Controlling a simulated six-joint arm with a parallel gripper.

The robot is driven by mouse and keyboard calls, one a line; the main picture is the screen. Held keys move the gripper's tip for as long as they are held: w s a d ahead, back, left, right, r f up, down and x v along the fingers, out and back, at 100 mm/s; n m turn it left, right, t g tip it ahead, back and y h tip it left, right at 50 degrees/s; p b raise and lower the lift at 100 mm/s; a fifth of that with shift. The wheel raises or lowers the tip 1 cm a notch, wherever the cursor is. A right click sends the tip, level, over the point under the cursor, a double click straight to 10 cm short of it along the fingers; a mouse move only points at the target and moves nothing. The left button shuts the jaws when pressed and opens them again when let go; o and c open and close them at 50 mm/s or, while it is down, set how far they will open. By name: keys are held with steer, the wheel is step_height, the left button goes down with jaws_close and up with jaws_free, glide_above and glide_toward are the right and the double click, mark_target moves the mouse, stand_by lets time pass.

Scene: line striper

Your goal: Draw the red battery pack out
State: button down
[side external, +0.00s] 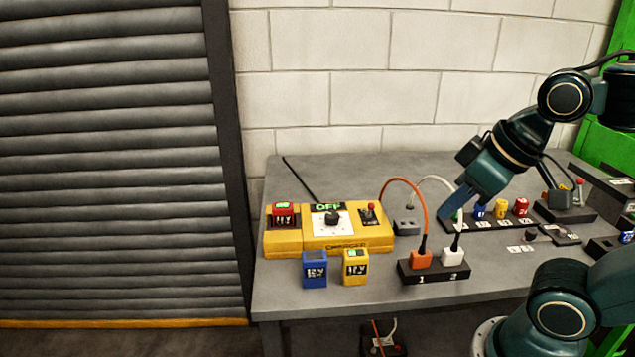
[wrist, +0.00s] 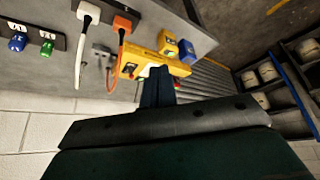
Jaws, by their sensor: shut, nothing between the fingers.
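The unit has a dial under an OFF sign and a small red-tipped lever. It also shows in the wrist view (wrist: 178,68), partly hidden by my fingers, and the red pack cannot be made out clearly there. My gripper (side external: 447,212) is shut and empty, well to the right of the red pack, near the cables. Its closed fingers show in the wrist view (wrist: 157,78).
A blue pack (side external: 315,269) and a yellow pack (side external: 355,267) stand in front of the unit. An orange plug (side external: 421,259) and a white plug (side external: 452,256) sit in a black strip, their cables arching up beside my gripper. Coloured pieces stand in a rack at right.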

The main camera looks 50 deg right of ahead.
stand_by(0.3)
steer(key=c, duration=1.5)
jaws_free()
steer(key=shift+w+r, duration=0.1)
steer(key=shift+w, duration=0.05)
steer(key=o, duration=0.3)
steer(key=shift+w+r, duration=0.1)
steer(key=shift+w, duration=0.05)
steer(key=shift+o, duration=0.8)
steer(key=shift+w+r, duration=0.2)
steer(key=shift+w, duration=0.1)
steer(key=w+r+n+g, duration=0.2)
steer(key=w, duration=0.7)
steer(key=w+r+n+g, duration=0.1)
steer(key=w+r+n, duration=0.15)
steer(key=w, duration=0.65)
steer(key=w+f+n+g, duration=0.1)
steer(key=w+f+n, duration=0.1)
steer(key=w+f, duration=0.3)
steer(key=w+f+n+g, duration=0.1)
steer(key=w+f, duration=0.3)
steer(key=w, duration=0.7)
steer(key=shift+w+a+f+n+g, duration=0.3)
steer(key=shift+w+a+f+n, duration=0.1)
steer(key=shift+n, duration=0.35)
